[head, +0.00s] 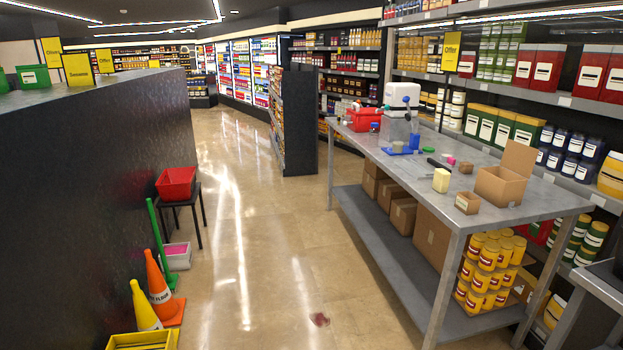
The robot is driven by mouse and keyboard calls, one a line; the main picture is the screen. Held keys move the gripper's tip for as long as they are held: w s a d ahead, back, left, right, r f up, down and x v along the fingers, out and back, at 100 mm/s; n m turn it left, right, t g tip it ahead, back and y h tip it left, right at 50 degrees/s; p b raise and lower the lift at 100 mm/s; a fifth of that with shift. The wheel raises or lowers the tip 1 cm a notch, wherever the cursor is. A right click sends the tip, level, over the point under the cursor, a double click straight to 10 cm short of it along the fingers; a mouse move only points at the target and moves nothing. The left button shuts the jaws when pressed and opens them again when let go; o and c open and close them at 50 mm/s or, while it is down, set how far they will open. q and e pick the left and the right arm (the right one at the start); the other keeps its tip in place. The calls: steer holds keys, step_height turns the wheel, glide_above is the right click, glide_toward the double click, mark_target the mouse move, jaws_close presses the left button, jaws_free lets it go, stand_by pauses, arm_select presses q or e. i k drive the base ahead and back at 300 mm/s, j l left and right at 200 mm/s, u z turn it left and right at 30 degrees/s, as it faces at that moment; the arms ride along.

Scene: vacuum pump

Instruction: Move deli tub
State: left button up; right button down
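I cannot tell for certain which thing is the deli tub. The long grey table (445,222) on the right holds a pale cream block-shaped container (441,180) near its front edge. Further back on it are a flat green disc (428,150), a small pink item (450,160) and a black-handled item (437,163). A white machine (402,95) stands on a grey block, with a blue pad (400,150) in front. Neither of my grippers is in view.
An open cardboard box (499,188) and a small box (467,203) stand on the table's near end; a red basket (364,119) is at its far end. Cones (163,290) and a black stool (184,202) line the left.

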mark_target(397, 146)
steer(key=i, duration=2.7)
